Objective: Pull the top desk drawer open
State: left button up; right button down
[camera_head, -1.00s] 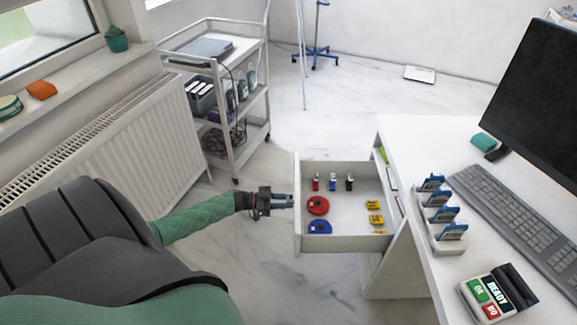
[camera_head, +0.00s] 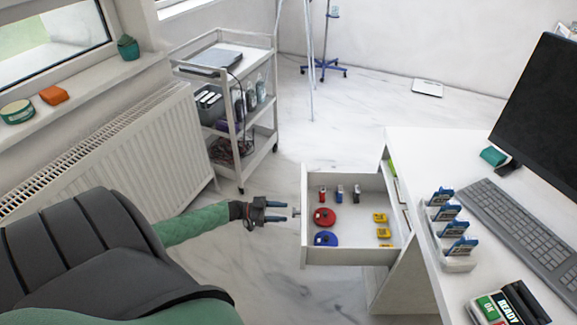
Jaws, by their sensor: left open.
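The top desk drawer (camera_head: 347,256) is pulled well out from the white desk (camera_head: 407,140), toward the left of the picture. Its front panel (camera_head: 304,235) faces my left gripper, and a small handle (camera_head: 296,212) sticks out from it. My left gripper (camera_head: 284,211) is open and empty, with its fingertips just short of the handle and pointing at it. Inside the drawer lie a red disc (camera_head: 324,217), a blue disc (camera_head: 326,239), several yellow items (camera_head: 381,218) and a row of small red, blue and black items (camera_head: 340,193). My right gripper is out of view.
On the desk are a monitor (camera_head: 550,100), a keyboard (camera_head: 520,230), a rack (camera_head: 458,262) of blue items and a READY/OK/NO device (camera_head: 503,308). A trolley (camera_head: 274,135) and a radiator (camera_head: 150,150) stand left. Floor between trolley and drawer is clear.

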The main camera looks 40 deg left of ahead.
pick_arm(q)
jog(key=shift+v, duration=1.7)
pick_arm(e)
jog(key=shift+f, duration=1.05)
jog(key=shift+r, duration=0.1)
